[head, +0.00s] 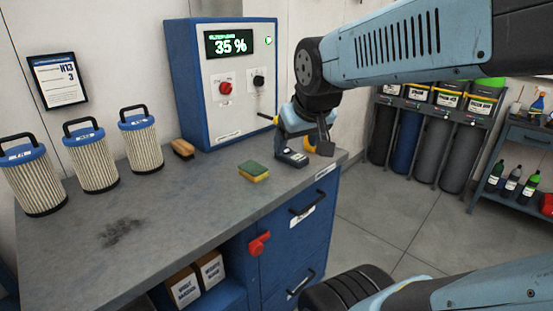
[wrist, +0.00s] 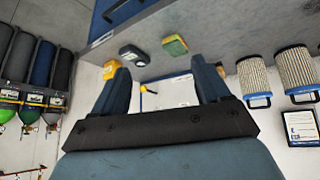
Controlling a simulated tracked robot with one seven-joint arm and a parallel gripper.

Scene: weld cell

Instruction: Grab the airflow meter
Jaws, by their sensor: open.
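The airflow meter appears to be the small dark handheld device with a pale display (head: 291,158), lying on the grey bench top near its right end. It also shows in the wrist view (wrist: 133,54), beyond the fingertips and closer to the left finger. My gripper (head: 304,142) is above that end of the bench, just over and behind the meter in the head view. In the wrist view my gripper (wrist: 161,68) has its two fingers wide apart with nothing between them. The gap between fingers and meter is hard to judge.
A green-yellow sponge (head: 253,171) lies left of the meter, and a yellow object (head: 325,148) is close on its right, partly hidden. A brown brush (head: 182,149) and several filter cartridges (head: 92,163) stand further left. A blue control box (head: 221,84) rises behind.

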